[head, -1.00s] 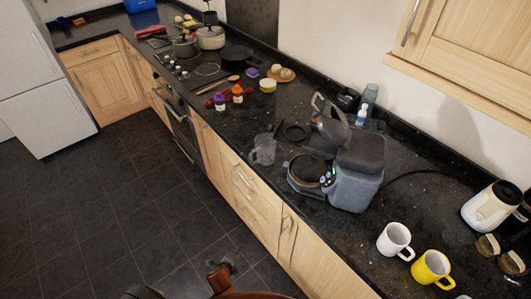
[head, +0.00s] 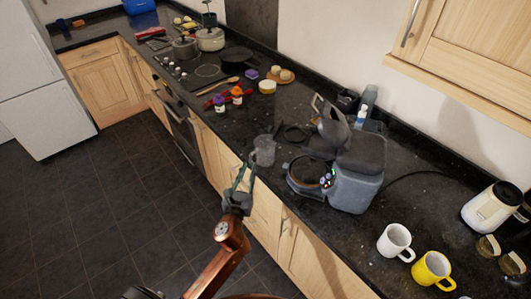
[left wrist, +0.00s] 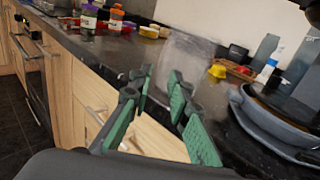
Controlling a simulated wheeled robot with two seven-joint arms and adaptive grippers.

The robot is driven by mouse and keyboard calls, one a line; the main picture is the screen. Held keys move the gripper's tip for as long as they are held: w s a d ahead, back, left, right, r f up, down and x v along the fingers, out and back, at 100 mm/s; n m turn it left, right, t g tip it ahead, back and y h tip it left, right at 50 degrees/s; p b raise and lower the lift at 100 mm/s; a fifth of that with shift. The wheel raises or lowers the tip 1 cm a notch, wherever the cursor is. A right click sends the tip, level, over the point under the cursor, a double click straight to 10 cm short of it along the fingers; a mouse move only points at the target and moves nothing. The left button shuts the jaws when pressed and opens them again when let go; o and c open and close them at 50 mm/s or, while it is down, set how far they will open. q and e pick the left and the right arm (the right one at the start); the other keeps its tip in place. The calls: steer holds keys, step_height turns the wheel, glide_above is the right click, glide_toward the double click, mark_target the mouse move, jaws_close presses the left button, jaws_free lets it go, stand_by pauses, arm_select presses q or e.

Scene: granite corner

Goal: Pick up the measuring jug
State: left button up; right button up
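The measuring jug (head: 264,150) is a clear, greyish see-through jug standing upright near the front edge of the dark granite counter, left of the grey appliance. In the left wrist view the jug (left wrist: 187,58) stands just beyond the fingertips, faint and see-through. My left gripper (head: 245,174) is at the counter's front edge, just short of the jug. In the left wrist view the gripper (left wrist: 162,84) has its green-padded fingers spread with nothing visible between them. Whether a fingertip touches the jug I cannot tell. My right gripper is not in view.
The grey appliance (head: 357,172) stands close to the right of the jug. A black ring-shaped thing (head: 296,133) lies behind it. Two small bottles (head: 237,95) stand farther along the counter. A white mug (head: 395,241) and a yellow mug (head: 432,268) stand at the near right.

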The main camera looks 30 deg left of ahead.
mark_target(250, 164)
arm_select(q)
steer(key=x, duration=0.3)
steer(key=shift+w+a, duration=0.15)
steer(key=shift+w, duration=0.15)
steer(key=shift+c, duration=0.6)
jaws_close()
steer(key=shift+r, duration=0.1)
